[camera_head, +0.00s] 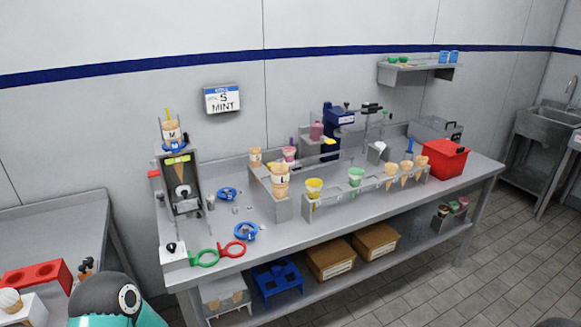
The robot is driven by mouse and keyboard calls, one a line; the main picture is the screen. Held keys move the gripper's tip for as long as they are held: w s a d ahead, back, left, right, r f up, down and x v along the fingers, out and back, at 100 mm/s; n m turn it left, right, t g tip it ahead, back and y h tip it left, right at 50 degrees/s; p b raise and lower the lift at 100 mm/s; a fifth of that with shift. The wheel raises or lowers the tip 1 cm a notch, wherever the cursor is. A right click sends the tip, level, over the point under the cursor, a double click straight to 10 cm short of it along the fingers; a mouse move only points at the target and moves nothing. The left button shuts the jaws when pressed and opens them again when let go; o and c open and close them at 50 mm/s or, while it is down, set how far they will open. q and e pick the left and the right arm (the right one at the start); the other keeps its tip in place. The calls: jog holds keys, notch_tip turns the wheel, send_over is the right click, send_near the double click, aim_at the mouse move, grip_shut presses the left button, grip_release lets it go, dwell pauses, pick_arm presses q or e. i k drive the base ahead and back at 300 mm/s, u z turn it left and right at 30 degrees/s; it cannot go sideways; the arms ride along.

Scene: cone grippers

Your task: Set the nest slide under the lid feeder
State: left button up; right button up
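An upright dark-framed station (182,190) stands at the left end of the steel workbench. It has a yellow-green label and a pale round part low inside; it looks like the lid feeder, but I cannot be sure. A cone marked M stands above it with a blue ring. In front of it, a pale block with a black knob (173,257) sits at the bench's front left corner. I cannot tell which part is the nest slide. Neither gripper shows; only part of my teal and black arm is at the lower left.
Green ring (204,258) and red ring (231,249) handles lie at the bench's front left edge. Blue rings (245,232) lie nearby. A cone rack (368,188) and a red box (443,160) fill the right side. A side table (55,235) stands left.

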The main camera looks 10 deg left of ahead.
aim_at(293, 167)
jog(key=i, duration=1)
